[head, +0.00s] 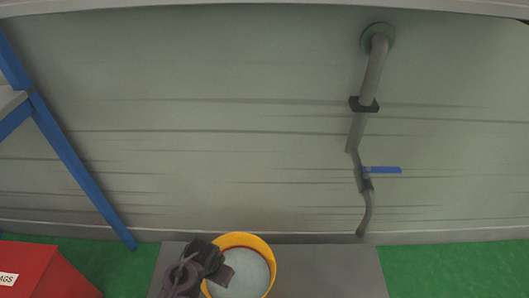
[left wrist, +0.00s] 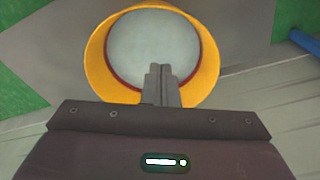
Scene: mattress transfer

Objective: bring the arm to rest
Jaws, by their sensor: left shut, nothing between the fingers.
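My left gripper (head: 222,275) is low in the head view, over the near left part of a yellow-rimmed round container (head: 262,249) with a pale inside. In the left wrist view the two fingers (left wrist: 162,72) are pressed together, shut and empty, in front of the yellow rim (left wrist: 97,65) and the pale round surface. Whether the fingers touch the container cannot be told. My right gripper is in neither view.
The container stands on a grey slab (head: 335,272) with green floor (head: 440,268) on both sides. A red box (head: 45,268) is at lower left, below a blue frame (head: 75,155). A grey pipe (head: 373,75) with a blue valve handle (head: 384,170) runs down the pale wall.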

